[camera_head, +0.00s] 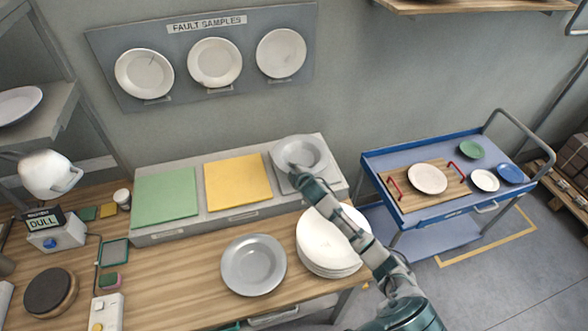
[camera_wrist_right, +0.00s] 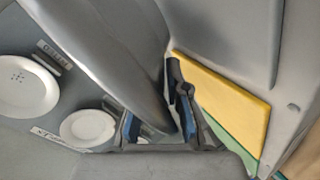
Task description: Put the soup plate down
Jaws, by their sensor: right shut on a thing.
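The soup plate (camera_head: 302,154) is grey and round with a raised rim. My right gripper (camera_head: 296,173) is shut on its near rim and holds it over the right end of the grey raised platform. The head view does not show clearly whether its underside touches the grey pad (camera_head: 284,184) below. In the right wrist view, the soup plate (camera_wrist_right: 115,45) fills the upper middle, seen nearly edge-on, with its rim between the fingers of the right gripper (camera_wrist_right: 160,122). My left gripper is in neither view.
A green pad (camera_head: 166,195) and a yellow pad (camera_head: 238,181) lie bare on the platform. Another grey plate (camera_head: 253,265) and a stack of white plates (camera_head: 325,240) stand on the wooden table in front. A blue trolley (camera_head: 400,157) with plates stands at the right.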

